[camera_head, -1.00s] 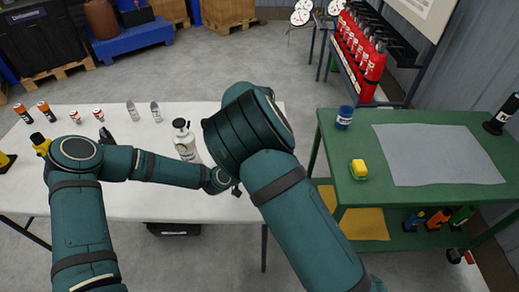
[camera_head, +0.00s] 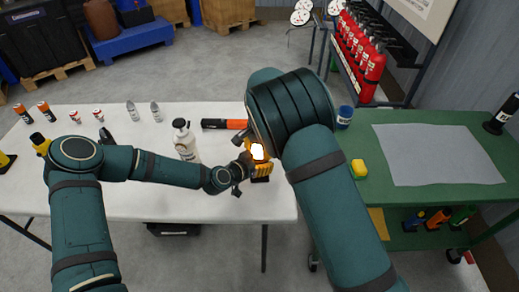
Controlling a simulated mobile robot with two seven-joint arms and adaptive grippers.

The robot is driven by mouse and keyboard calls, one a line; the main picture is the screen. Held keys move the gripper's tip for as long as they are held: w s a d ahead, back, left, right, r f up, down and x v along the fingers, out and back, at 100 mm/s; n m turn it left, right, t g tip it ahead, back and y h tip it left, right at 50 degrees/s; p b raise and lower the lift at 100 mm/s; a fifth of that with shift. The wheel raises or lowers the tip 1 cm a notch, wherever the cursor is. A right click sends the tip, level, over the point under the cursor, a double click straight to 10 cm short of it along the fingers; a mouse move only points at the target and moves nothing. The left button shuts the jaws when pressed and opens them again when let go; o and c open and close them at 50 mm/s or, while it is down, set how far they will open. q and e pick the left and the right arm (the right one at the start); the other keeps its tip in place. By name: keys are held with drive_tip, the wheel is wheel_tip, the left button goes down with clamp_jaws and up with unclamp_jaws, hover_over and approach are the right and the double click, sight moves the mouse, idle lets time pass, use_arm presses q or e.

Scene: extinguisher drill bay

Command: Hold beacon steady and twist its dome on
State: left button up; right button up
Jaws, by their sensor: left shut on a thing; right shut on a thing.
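The beacon (camera_head: 261,170) stands near the right end of the white table, with a dark base and a yellow-orange body. A brightly glowing dome (camera_head: 257,152) shows at its top; whether it is fully seated cannot be told. My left gripper (camera_head: 246,172) comes in from the left, low at the beacon, and is shut on it. My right gripper (camera_head: 257,142) is above, at the dome, and is shut on it. My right forearm hides most of that gripper and its fingertips.

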idle(0.3)
drive_tip(key=o, duration=1.3)
drive_tip(key=shift+c, duration=0.2)
wheel_tip(320, 180, up, 12)
drive_tip(key=shift+r, duration=0.1)
use_arm(q)
drive_tip(key=o, duration=1.4)
